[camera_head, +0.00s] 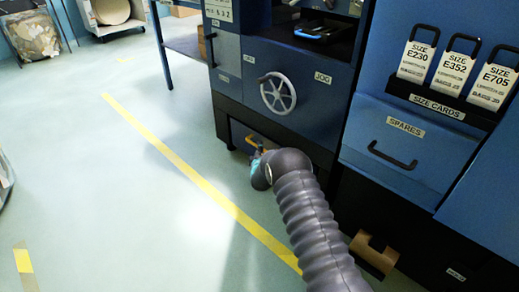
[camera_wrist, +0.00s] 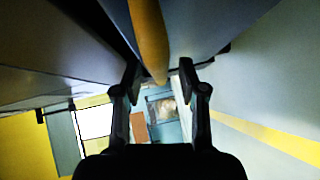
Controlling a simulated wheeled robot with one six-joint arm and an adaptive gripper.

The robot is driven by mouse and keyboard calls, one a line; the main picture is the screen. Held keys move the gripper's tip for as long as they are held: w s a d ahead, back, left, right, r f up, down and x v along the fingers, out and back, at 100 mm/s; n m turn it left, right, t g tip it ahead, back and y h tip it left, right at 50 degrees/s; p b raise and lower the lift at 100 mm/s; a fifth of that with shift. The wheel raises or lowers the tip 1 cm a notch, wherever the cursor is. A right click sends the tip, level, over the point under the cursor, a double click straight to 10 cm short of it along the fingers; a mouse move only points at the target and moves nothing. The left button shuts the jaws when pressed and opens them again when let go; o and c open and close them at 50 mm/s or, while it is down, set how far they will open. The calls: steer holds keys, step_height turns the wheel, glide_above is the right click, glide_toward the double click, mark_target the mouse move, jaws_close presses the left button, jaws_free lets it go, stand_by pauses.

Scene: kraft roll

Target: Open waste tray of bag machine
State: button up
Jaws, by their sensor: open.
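The bag machine (camera_head: 310,62) is a dark blue cabinet with a handwheel. Low in its dark base is the waste tray front with an orange-yellow handle (camera_head: 262,139), partly hidden by my arm. My gripper (camera_head: 257,155) is at this handle, low near the floor, mostly hidden behind my grey arm. In the wrist view, the orange-yellow handle bar (camera_wrist: 147,38) runs down from the top to between the two dark fingers of my gripper (camera_wrist: 160,85). The fingers are apart, one on each side of the bar. I cannot tell whether either touches it.
The handwheel (camera_head: 278,92) is above my gripper. At right are a spares drawer (camera_head: 410,140) and size cards (camera_head: 452,70). A brown roll-like piece (camera_head: 374,252) sits low at right. The floor (camera_head: 120,190) with its yellow line is clear at left.

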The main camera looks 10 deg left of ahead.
steer(key=shift+w+a+f, duration=0.1)
steer(key=shift+w+f, duration=0.05)
steer(key=shift+w, duration=0.65)
jaws_close()
